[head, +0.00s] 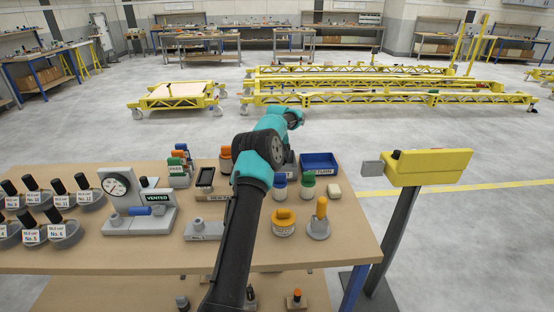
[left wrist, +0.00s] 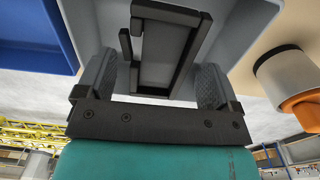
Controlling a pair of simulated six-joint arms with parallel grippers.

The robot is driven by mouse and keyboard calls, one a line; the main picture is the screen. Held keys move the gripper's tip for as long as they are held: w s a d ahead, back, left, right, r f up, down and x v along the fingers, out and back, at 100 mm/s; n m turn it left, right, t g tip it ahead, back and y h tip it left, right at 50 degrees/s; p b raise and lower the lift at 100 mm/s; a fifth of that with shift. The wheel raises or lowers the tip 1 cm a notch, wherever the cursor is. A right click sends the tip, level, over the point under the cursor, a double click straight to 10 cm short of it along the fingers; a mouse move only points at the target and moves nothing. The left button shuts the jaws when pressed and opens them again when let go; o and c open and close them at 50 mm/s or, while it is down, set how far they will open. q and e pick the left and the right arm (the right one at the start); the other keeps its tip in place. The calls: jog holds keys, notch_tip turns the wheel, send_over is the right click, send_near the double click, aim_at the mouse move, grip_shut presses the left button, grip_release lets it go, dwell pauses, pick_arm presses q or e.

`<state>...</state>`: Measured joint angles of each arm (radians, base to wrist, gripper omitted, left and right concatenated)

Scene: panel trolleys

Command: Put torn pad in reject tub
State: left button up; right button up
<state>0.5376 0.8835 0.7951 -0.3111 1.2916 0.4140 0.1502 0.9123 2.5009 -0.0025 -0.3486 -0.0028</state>
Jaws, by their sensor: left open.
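My left gripper (left wrist: 155,72) is open, with one finger on each side of a black open frame (left wrist: 165,50) on a grey block (left wrist: 235,25). Nothing is clearly held between the fingers. In the head view my arm hides the gripper and most of that block. A blue tub (head: 319,160) with a label I cannot read surely stands just right of it; it also shows in the left wrist view (left wrist: 40,40). A small cream pad-like block (head: 333,191) lies in front of the tub; I cannot tell whether it is torn. My right gripper is not in view.
Orange-topped (head: 284,222) and yellow-handled (head: 318,222) pieces stand at the front right of the bench. A yellow box on a post (head: 432,167) stands beyond the right edge.

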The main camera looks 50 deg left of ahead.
pick_arm(q)
notch_tip(320, 180, up, 10)
jog(key=shift+f, duration=0.25)
jog(key=shift+s+a, duration=0.1)
dwell(0.5)
